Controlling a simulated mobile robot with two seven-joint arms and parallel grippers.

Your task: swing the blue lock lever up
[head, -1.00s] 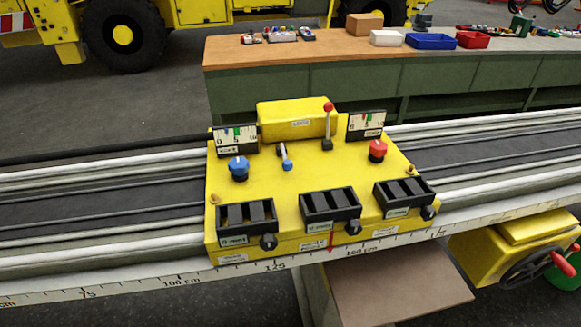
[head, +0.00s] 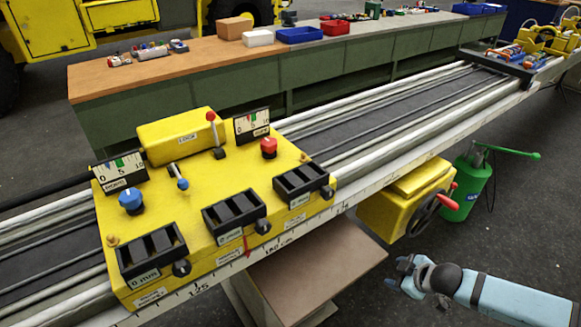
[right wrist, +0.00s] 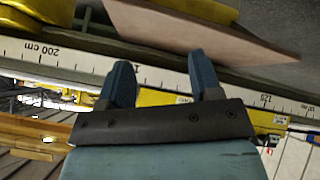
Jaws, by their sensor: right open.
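The blue lock lever (head: 180,178) is a short grey lever with a blue tip on the yellow carriage box (head: 205,238). Its blue end lies toward the near side of the box's top. A round blue knob (head: 131,200) is left of it, and a red-tipped lever (head: 213,132) is behind and right of it. My right gripper (head: 400,272) is open and empty at the lower right, well apart from the box. In the right wrist view its two blue fingers (right wrist: 160,68) stand apart with nothing between them. My left gripper is not in view.
The box sits on a long rail with a scale (head: 345,200). A brown board (head: 318,270) is below the rail, and a yellow unit with a handwheel (head: 405,205) hangs near my right gripper. A green canister (head: 465,187) stands at right. A workbench (head: 360,62) runs behind.

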